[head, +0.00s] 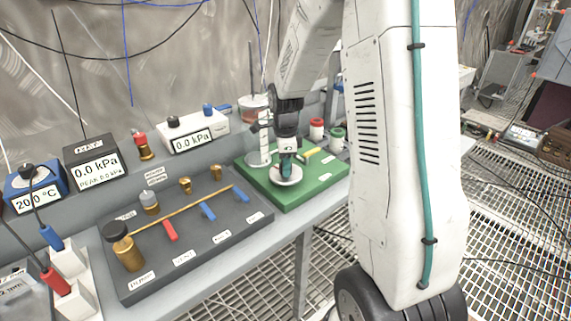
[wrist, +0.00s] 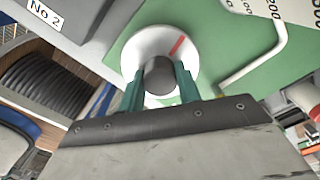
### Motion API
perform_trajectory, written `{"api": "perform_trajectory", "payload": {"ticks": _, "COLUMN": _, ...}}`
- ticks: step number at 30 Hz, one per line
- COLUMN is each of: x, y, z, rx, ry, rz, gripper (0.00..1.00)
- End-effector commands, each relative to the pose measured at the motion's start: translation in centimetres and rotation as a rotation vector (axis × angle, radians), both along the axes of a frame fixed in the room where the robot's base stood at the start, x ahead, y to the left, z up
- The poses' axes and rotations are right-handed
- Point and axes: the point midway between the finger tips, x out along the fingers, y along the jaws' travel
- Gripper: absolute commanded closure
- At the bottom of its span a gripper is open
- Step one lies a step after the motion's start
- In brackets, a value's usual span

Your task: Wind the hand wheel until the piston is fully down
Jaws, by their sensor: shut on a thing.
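The hand wheel (head: 287,178) is a white disc on a green base (head: 300,207) at the right of the bench. Behind my gripper stands a clear graduated cylinder (head: 259,140), partly hidden. I cannot make out the piston's height.
Left of the green base lies a dark board (head: 190,240) with brass fittings and red and blue levers. Open grating floor lies in front.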

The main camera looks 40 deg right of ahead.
Motion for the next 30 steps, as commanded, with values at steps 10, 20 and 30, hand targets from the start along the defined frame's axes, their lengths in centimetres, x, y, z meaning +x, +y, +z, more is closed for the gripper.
{"api": "perform_trajectory", "payload": {"ticks": 10, "x": 0.04, "y": -0.01, "z": 0.06, "rx": 0.000, "ry": -0.001, "rz": 0.323, "gripper": 0.89}}
{"api": "perform_trajectory", "payload": {"ticks": 20, "x": 0.05, "y": -0.02, "z": 0.07, "rx": 0.000, "ry": -0.001, "rz": 0.636, "gripper": 0.89}}
{"api": "perform_trajectory", "payload": {"ticks": 30, "x": 0.07, "y": -0.02, "z": 0.08, "rx": -0.001, "ry": -0.002, "rz": 0.960, "gripper": 0.89}}
